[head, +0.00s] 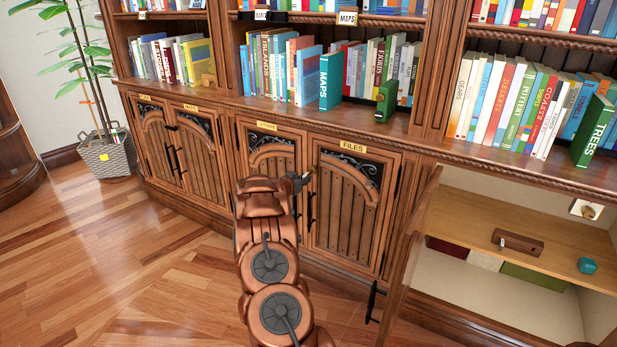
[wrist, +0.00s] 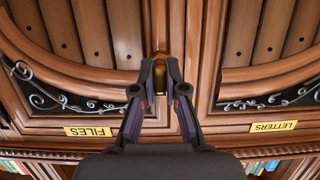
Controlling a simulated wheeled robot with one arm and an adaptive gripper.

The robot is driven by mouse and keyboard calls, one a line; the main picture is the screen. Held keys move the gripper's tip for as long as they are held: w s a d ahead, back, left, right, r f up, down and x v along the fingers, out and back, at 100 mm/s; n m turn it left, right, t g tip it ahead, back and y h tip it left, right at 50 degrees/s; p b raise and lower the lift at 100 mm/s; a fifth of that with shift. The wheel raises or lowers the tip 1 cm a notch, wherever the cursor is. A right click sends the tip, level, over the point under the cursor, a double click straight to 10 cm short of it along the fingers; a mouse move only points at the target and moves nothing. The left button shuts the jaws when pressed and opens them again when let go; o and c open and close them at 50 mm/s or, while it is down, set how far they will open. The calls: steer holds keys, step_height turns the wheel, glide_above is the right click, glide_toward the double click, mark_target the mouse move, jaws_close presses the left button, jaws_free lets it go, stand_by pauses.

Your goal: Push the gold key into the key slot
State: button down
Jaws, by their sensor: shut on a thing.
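My gripper (head: 303,178) is in front of the closed cupboard doors, at the upper edge between the LETTERS and FILES doors. In the wrist view its two fingers (wrist: 160,75) are shut on a small rounded gold piece, which I take to be the gold key (wrist: 160,45). Most of the key is hidden between and behind the fingertips. The key slot is not clearly seen. A pale plate with a round brass piece (head: 586,209) is on the wall inside the open cupboard at the right, and I cannot tell whether it is the slot.
The FILES door (head: 345,205) and LETTERS door (wrist: 272,60) are closed. An open door (head: 408,260) juts out at the right. A potted plant (head: 105,155) stands left; floor there is clear.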

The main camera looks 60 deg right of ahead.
steer(key=shift+s+a+f+b, duration=0.1)
steer(key=shift+a+b, duration=0.15)
steer(key=shift+a, duration=0.5)
steer(key=shift+w+a+f+b, duration=0.1)
steer(key=shift+a+b, duration=0.15)
steer(key=shift+a, duration=0.55)
steer(key=shift+s+a+f+b, duration=0.1)
steer(key=shift+a+b, duration=0.15)
steer(key=shift+a, duration=0.5)
steer(key=a+f, duration=0.1)
steer(key=a, duration=0.9)
steer(key=shift+s, duration=0.2)
steer(key=shift+d+f, duration=0.1)
stand_by(0.3)
